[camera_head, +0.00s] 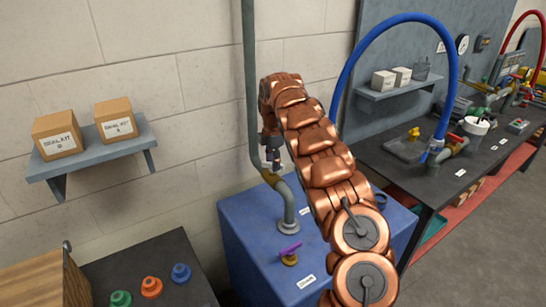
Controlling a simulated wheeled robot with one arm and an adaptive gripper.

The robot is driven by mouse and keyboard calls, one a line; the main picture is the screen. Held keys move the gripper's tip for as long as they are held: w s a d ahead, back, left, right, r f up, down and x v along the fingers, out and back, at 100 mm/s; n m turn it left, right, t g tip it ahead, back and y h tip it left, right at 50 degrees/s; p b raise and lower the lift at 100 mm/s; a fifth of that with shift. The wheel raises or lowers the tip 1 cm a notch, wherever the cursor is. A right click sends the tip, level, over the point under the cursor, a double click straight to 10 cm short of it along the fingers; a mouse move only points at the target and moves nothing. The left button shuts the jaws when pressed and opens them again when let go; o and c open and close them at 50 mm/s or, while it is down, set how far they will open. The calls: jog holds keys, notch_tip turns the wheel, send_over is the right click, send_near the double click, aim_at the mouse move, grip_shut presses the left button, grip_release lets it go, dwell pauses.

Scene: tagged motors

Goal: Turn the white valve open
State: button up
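No plainly white valve handle can be made out. A small round white piece (476,125) sits among the fittings on the right bench; I cannot tell whether it is a valve. A purple-handled valve (290,251) stands on top of the blue cabinet (245,232). My copper arm rises from the lower right and bends down at its far end. My gripper (272,166) points down beside the grey pipe, above the back of the cabinet and apart from the purple valve. Its fingers are small and dark, so their opening is unclear.
The vertical grey pipe (250,70) runs close to my gripper. A wall shelf (95,158) with two boxes is at left. Green, orange and blue knobs stand on a dark bench (195,290) at lower left. A blue hose (350,65) arches over the right bench (420,185).

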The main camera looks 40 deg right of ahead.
jog(key=shift+r+n+p, duration=0.15)
jog(key=shift+n+p, duration=0.55)
jog(key=shift+p, duration=0.05)
jog(key=shift+w+r+b, duration=0.1)
jog(key=shift+r+b, duration=0.05)
jog(key=shift+b, duration=0.25)
jog(key=shift+r+b, duration=0.35)
jog(key=shift+r, duration=0.4)
jog(key=shift+r+b, duration=0.35)
jog(key=shift+r, duration=2.4)
jog(key=s+a+r+m+g+b, duration=0.1)
jog(key=s+a+r+m+b, duration=0.2)
jog(key=s+a+m, duration=1)
jog(key=shift+s+a+r+h, duration=0.3)
jog(key=shift+s+a, duration=3.45)
jog(key=shift+s, duration=0.9)
